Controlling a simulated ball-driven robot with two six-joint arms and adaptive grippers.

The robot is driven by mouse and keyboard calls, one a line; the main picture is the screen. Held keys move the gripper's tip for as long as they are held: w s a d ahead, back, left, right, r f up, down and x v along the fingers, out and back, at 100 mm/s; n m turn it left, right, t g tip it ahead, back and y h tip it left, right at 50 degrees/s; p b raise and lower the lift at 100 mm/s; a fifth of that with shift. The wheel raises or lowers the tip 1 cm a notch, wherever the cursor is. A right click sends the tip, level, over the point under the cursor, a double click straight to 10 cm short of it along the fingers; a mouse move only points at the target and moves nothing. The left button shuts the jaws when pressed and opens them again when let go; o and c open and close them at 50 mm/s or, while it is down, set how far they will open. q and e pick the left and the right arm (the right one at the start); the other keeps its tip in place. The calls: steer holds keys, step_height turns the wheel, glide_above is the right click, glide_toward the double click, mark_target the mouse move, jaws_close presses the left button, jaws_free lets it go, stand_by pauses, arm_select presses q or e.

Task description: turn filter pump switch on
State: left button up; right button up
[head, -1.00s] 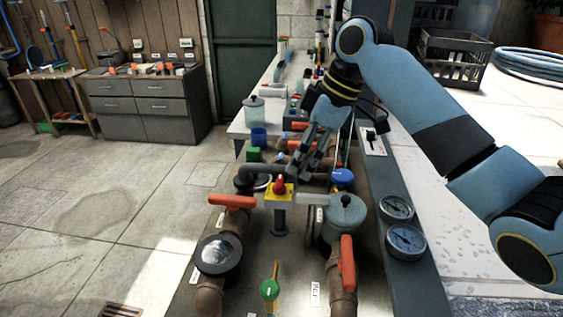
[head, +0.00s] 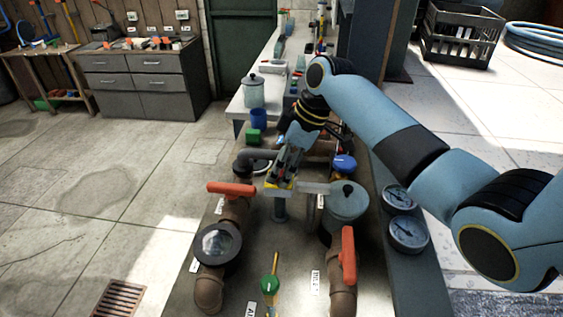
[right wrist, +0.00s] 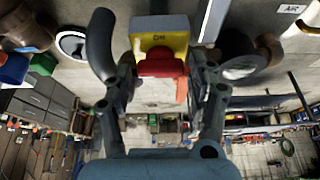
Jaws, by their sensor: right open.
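The filter pump switch is a yellow box (right wrist: 160,24) with a red knob (right wrist: 160,64), and the right wrist view shows "ON" printed above the knob. In the head view only a yellow edge of the box (head: 279,186) shows on top of its grey post; the knob is hidden behind my gripper. My right gripper (head: 280,178) is right at the switch. Its fingers are open, one on each side of the red knob in the right wrist view (right wrist: 165,75). I cannot tell whether they touch it. My left gripper is out of view.
Pipes with orange valve handles (head: 231,188) (head: 348,255) stand on both sides of the switch. A grey lidded pot (head: 347,203) and two gauges (head: 407,234) are to the right. Open floor lies to the left.

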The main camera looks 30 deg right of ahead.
steer(key=c, duration=0.9)
steer(key=shift+a+m, duration=0.1)
steer(key=shift+m, duration=0.2)
steer(key=m+t+h, duration=0.1)
steer(key=m, duration=0.2)
steer(key=m+h, duration=0.1)
steer(key=m, duration=0.4)
steer(key=shift+a+t+h, duration=0.15)
steer(key=shift+t+h, duration=0.25)
steer(key=m+h, duration=0.1)
steer(key=m, duration=0.3)
steer(key=shift+m+h, duration=0.3)
steer(key=shift+h, duration=0.1)
steer(key=m+h, duration=0.1)
steer(key=m, duration=0.3)
steer(key=shift+a+m+g+h, duration=0.1)
steer(key=shift+m+g+h, duration=0.2)
steer(key=shift+g+h, duration=0.1)
